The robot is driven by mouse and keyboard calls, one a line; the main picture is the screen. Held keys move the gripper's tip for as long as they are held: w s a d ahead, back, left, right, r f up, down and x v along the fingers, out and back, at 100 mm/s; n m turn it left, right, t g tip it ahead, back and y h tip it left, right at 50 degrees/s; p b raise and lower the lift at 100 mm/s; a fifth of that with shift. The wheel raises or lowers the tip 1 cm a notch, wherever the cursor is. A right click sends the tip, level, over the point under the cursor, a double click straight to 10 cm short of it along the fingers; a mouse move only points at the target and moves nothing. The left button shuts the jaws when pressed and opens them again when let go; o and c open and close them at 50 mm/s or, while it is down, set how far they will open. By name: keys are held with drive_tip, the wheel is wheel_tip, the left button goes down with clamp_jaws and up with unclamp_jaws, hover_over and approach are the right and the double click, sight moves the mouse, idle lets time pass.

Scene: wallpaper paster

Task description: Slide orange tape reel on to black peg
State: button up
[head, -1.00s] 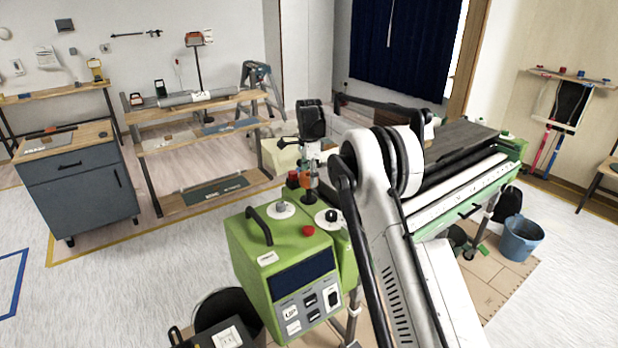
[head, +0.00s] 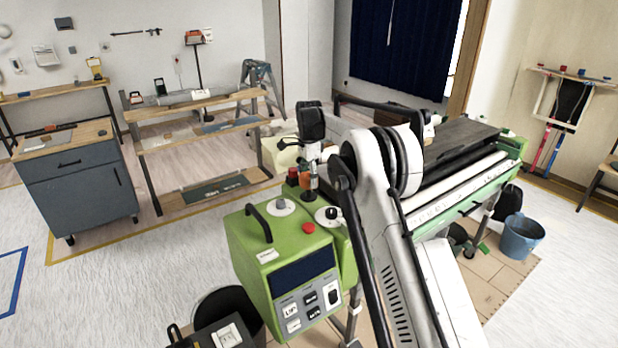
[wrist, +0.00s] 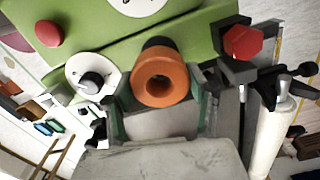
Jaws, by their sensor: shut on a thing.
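The orange tape reel (wrist: 163,84) is in the middle of the wrist view, its hole facing the camera. My gripper (wrist: 160,112) is shut on it, with a finger at each side. In the head view the reel (head: 312,196) is a small orange patch under my gripper (head: 312,182), above the green machine. A dark round form (wrist: 157,44), possibly the black peg, shows just beyond the reel. I cannot tell whether the reel is around it or only in front of it.
The green machine (head: 262,245) has a red button (head: 308,229), a black handle (head: 259,224) and white discs with knobs (head: 281,208). A red knob on a black bracket (wrist: 243,42) is close to the right of the reel. A white roller (wrist: 272,135) lies farther right.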

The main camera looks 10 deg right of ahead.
sight(309, 196)
drive_tip(key=shift+f+b, duration=1.35)
drive_tip(key=shift+f, duration=1)
drive_tip(key=o, duration=1.3)
drive_tip(key=shift+c, duration=0.2)
wheel_tip(309, 196, up, 12)
